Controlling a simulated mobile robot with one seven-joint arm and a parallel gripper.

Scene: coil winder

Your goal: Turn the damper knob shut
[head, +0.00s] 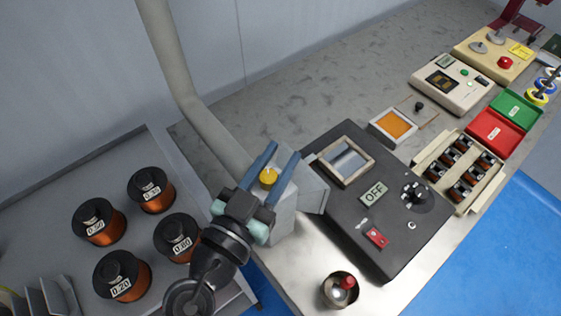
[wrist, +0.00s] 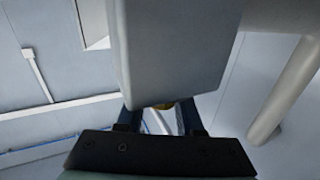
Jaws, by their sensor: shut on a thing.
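The damper knob (head: 268,175) is a small yellow knob on the grey duct housing (head: 285,215) at the lower end of the grey pipe. My gripper (head: 286,151) reaches over it with one blue finger on each side and is shut on it. The fingertips extend past the knob. In the wrist view only a sliver of the yellow knob (wrist: 164,105) shows between the fingers (wrist: 160,118), below the housing (wrist: 175,50). The knob's pointer or marks cannot be made out.
A black winder console (head: 395,215) with an OFF sign stands close right of the housing. Several copper wire spools (head: 101,229) stand on the left bench. The grey pipe (head: 172,60) rises behind my gripper. A small cup (head: 338,292) sits at the front edge.

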